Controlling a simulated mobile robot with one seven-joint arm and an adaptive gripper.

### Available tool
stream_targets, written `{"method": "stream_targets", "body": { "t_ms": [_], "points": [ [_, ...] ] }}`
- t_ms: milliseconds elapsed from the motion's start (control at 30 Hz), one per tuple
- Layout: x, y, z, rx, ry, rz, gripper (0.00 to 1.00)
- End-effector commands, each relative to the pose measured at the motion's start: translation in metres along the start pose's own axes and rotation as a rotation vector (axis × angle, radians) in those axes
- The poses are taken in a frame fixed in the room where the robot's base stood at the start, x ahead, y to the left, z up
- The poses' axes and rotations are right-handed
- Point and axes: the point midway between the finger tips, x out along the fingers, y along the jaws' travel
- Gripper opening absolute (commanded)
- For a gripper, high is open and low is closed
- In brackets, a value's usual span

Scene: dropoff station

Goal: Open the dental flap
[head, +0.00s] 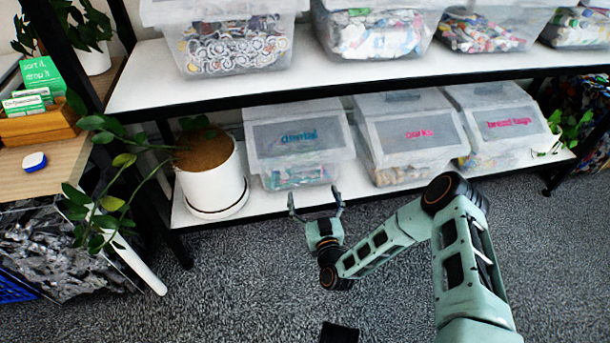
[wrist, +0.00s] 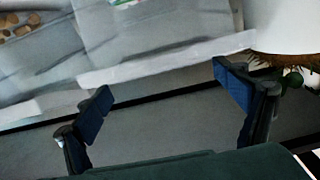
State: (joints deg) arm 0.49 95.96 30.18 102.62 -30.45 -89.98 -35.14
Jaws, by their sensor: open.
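The dental bin (head: 295,172) is a clear plastic bin on the lower shelf, with a grey flap (head: 297,136) on its front lettered "dental" in blue. The flap looks closed, and colourful items show through the bin below it. My gripper (head: 316,203) is open and empty, in front of and just below the dental bin's lower front edge. In the wrist view my gripper (wrist: 165,85) has its two blue-padded fingers wide apart, with nothing between them. The lower part of a clear bin (wrist: 150,35) shows beyond the fingers; its lettering is out of view.
A white pot (head: 212,180) with a trailing plant stands left of the dental bin. The corks bin (head: 410,145) and bread tags bin (head: 505,130) stand to the right. The upper shelf (head: 150,85) holds more bins above. Grey carpet (head: 240,275) in front is mostly clear.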

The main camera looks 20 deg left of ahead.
Motion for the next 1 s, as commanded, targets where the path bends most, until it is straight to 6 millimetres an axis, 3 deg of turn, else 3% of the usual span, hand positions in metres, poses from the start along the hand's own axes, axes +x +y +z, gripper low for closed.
{"method": "stream_targets", "body": {
  "t_ms": [300,500,900,1000],
  "points": [
    [0.06,0.0,0.003,-0.003,0.001,0.0,0.9],
    [0.086,0.0,0.003,-0.003,-0.002,-0.001,0.9],
    [0.094,0.0,0.001,-0.003,-0.004,-0.001,0.9],
    [0.094,0.0,0.001,-0.003,-0.004,-0.001,0.8]
  ]
}}
